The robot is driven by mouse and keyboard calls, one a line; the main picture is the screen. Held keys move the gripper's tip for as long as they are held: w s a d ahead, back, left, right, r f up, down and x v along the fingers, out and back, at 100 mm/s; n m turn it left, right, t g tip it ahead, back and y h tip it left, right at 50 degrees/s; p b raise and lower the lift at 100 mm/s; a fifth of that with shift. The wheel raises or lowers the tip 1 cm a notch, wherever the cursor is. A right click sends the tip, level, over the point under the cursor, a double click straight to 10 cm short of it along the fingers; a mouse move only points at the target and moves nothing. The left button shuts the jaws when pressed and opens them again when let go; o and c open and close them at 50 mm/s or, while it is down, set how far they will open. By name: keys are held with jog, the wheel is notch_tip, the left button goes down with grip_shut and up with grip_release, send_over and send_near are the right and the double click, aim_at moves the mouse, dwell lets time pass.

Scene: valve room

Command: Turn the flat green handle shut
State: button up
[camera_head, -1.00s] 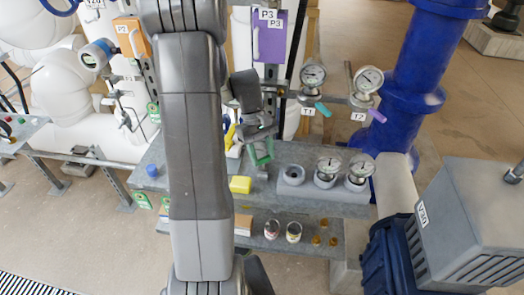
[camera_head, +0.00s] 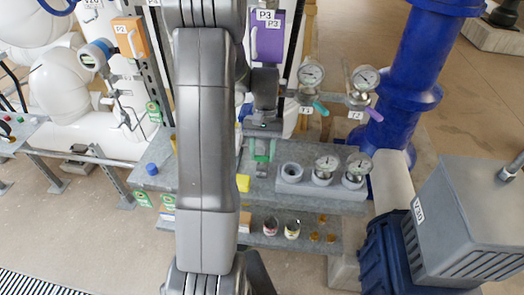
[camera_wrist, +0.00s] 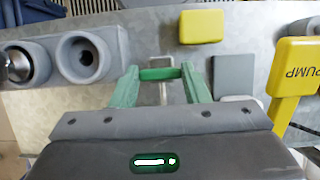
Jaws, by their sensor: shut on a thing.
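The flat green handle (camera_wrist: 159,74) is a short green bar spanning the gap between my fingertips in the wrist view. A pale stem shows just below it. My gripper (camera_wrist: 160,78) has pale green fingers and is shut on this handle, one finger at each end. In the head view my gripper (camera_head: 262,152) points down at the grey bench, left of the round grey sockets. The handle's base is mostly hidden by my gripper.
A teal lever (camera_head: 320,108) at T1 and a purple lever (camera_head: 374,115) at T2 hang under gauges to the right. A grey socket (camera_wrist: 86,57), a yellow block (camera_wrist: 201,27) and a yellow PUMP sign (camera_wrist: 297,75) are close by. A blue pipe (camera_head: 405,75) stands at right.

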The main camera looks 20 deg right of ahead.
dwell(0.5)
jog(key=o, duration=1)
